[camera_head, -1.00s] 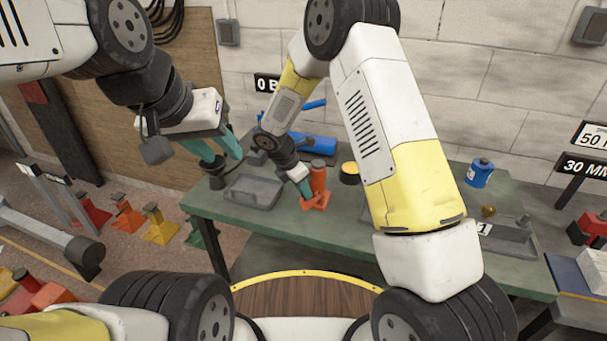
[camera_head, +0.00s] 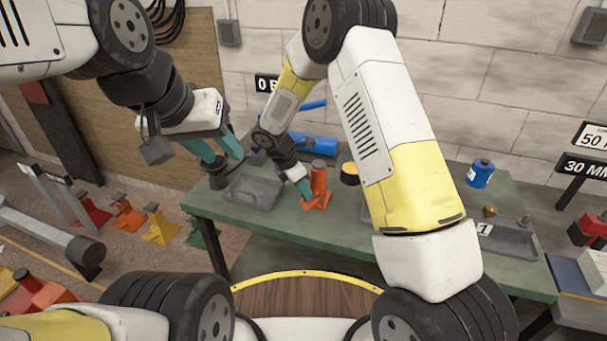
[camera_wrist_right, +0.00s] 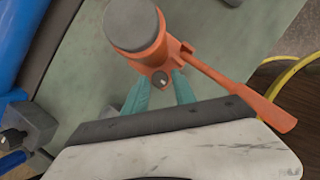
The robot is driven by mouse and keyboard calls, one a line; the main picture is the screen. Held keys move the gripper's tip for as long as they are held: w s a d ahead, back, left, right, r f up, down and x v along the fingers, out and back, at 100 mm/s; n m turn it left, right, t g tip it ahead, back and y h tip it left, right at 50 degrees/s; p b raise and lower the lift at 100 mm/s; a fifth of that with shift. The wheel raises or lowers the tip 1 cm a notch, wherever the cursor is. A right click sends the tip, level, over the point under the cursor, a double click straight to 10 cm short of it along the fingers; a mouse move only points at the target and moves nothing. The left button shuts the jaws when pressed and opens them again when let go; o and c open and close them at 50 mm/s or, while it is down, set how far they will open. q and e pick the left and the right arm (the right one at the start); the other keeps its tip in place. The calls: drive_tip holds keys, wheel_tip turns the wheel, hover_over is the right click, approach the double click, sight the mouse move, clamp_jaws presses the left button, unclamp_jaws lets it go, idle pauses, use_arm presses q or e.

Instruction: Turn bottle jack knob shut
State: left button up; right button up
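The orange bottle jack (camera_head: 318,178) stands upright on the green bench. In the right wrist view the jack (camera_wrist_right: 148,50) shows its grey round top, an orange lever pointing to the lower right, and a small dark knob (camera_wrist_right: 160,79) low on its body. My right gripper (camera_head: 302,188) is at the jack's base. In the wrist view its teal fingertips (camera_wrist_right: 160,84) stand on either side of the knob, apart, with orange showing between; contact is hard to tell.
The grey tray (camera_head: 252,203) lies left of the jack. A blue cylinder (camera_head: 313,144) lies behind it. A yellow-topped dark can (camera_head: 350,173), partly behind my right arm, stands to its right. A blue can (camera_head: 480,173) and another tray (camera_head: 510,241) are at the bench's right end.

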drive_tip(key=v, duration=0.7)
drive_tip(key=shift+a+r, duration=0.15)
drive_tip(key=shift+r, duration=0.2)
drive_tip(key=shift+s, duration=0.1)
drive_tip(key=s+d+r+m+y, duration=0.1)
drive_tip(key=s+d+r+m, duration=0.4)
drive_tip(key=r, duration=0.3)
drive_tip(key=s+d+r+m+y, duration=0.2)
drive_tip(key=s+d+r+m, duration=0.2)
drive_tip(key=d+r+m, duration=0.4)
drive_tip(key=s+d+r+m+t+y, duration=0.1)
drive_tip(key=s+d+r+m+t, duration=0.1)
drive_tip(key=s+m, duration=0.3)
drive_tip(key=s+d+r+m+t+y, duration=0.2)
drive_tip(key=s+r+m, duration=0.3)
drive_tip(key=s, duration=0.6)
drive_tip(key=shift+r, duration=0.25)
